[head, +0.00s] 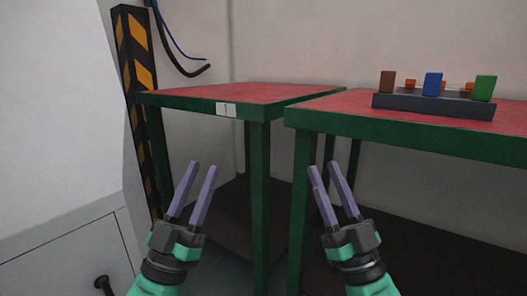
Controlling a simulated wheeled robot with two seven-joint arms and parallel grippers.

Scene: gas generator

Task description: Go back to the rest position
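My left gripper (198,190) is in the lower left middle of the head view, in front of the left table. Its two purple fingers stand apart with nothing between them. My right gripper (327,176) is in the lower right middle, in front of the right table. Its two fingers are also apart and empty. Both grippers point up and away from me and touch nothing that I can see. Both appear in front of the tables, with their fingertips below the tabletops in the picture.
The left table (190,97) and right table (400,137) have red tops and green frames, with a narrow gap between. A dark tray (430,104) with brown, blue, green and orange blocks sits on the right table. A striped post (137,60) and cables (185,62) are at left.

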